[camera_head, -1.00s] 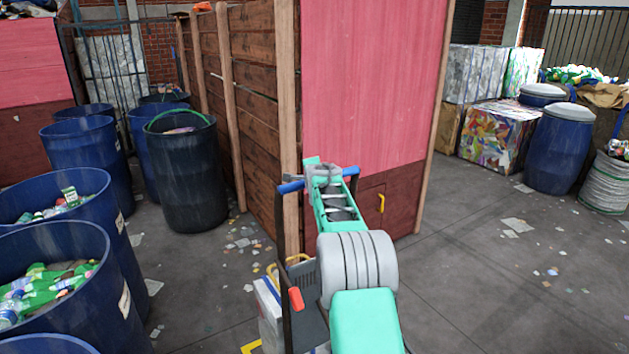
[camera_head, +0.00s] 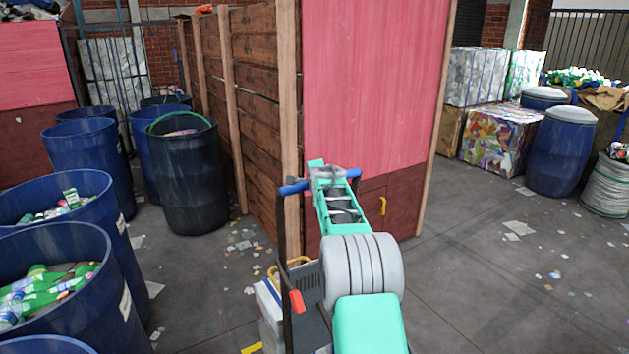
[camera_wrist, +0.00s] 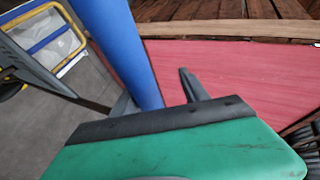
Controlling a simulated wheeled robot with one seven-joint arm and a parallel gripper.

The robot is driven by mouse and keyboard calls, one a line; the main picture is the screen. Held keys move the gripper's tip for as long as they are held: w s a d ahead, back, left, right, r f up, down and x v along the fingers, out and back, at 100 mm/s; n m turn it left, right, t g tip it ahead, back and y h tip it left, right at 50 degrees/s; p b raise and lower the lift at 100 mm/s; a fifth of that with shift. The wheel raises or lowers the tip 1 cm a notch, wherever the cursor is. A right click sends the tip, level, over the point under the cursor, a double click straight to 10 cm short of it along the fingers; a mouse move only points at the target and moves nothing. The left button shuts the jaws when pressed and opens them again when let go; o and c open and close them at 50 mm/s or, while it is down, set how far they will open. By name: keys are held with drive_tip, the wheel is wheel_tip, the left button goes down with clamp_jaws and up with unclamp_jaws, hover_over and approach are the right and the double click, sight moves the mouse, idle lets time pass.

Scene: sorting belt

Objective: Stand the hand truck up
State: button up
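The hand truck has a dark frame (camera_head: 287,330) with a blue-gripped top handle (camera_head: 293,188). It is in the lower middle of the head view, largely behind my arm, so its lean and its base cannot be told. A red-orange lever (camera_head: 297,301) is on its left side. My gripper (camera_head: 324,172) is at the handle's height, between its blue ends. In the wrist view, the blue bar (camera_wrist: 116,45) runs down between the fingers of my gripper (camera_wrist: 158,92), close to the left finger with a gap to the right one. The fingers are apart.
A wooden-sided booth with a pink panel (camera_head: 372,80) stands just beyond the truck. Blue barrels (camera_head: 60,285) crowd the left side. A pale box-like thing (camera_head: 270,315) is beside the truck's frame. Open floor (camera_head: 480,290) with scattered paper lies to the right.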

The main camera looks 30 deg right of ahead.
drive_tip(key=b+v, duration=0.2)
drive_tip(key=v, duration=0.5)
drive_tip(key=shift+r, duration=0.15)
drive_tip(key=shift+a, duration=0.15)
